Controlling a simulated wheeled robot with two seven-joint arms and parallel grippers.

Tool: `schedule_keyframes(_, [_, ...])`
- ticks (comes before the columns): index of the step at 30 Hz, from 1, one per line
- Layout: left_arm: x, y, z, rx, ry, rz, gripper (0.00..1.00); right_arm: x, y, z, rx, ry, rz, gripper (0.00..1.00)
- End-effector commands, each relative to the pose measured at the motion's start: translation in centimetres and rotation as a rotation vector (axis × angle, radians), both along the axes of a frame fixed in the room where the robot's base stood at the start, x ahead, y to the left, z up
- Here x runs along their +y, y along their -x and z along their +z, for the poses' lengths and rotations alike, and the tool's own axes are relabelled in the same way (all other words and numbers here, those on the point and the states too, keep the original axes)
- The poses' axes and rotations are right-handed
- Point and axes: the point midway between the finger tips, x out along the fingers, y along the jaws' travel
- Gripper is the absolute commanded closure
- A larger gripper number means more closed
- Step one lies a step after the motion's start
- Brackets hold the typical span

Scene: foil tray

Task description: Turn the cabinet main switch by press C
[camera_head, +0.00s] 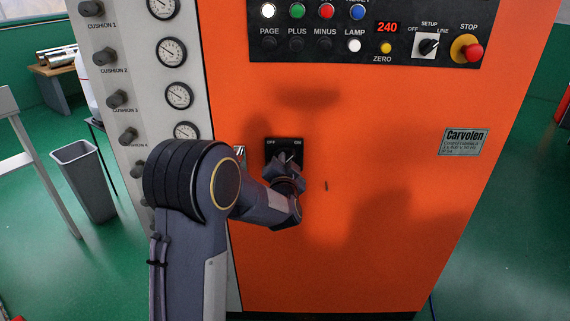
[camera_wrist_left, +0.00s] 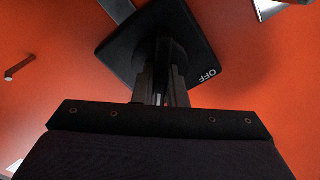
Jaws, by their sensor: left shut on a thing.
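The main switch (camera_head: 272,143) is a black square plate marked OFF and ON on the orange cabinet front (camera_head: 365,150). My left gripper (camera_head: 287,160) is at the plate and hides most of the knob in the head view. In the left wrist view the plate (camera_wrist_left: 120,50) shows with its OFF label, and a dark knob (camera_wrist_left: 163,55) stands out from it. The fingers of my left gripper (camera_wrist_left: 161,88) are shut on this knob. Which way the knob points is hard to tell. My right gripper is not in view.
Above is a black button panel (camera_head: 340,45) with a red 240 display and a red stop button (camera_head: 474,52). A grey gauge column with knobs (camera_head: 128,135) stands left of the orange front. A grey bin (camera_head: 85,180) stands on the green floor at left.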

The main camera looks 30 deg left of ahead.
Motion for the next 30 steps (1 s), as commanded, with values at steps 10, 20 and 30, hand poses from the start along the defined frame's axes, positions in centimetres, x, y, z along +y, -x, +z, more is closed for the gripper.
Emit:
schedule_keyframes(10, [0.1,0.1,-0.3,-0.130,0.234,-0.001,1.00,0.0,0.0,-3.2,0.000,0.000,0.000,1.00])
schedule_keyframes(20, [0.2,0.1,-0.3,-0.280,0.510,0.000,1.00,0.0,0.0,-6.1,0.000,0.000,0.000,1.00])
schedule_keyframes(30, [0.4,0.2,-0.2,-0.434,0.794,0.000,1.00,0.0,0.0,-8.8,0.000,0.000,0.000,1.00])
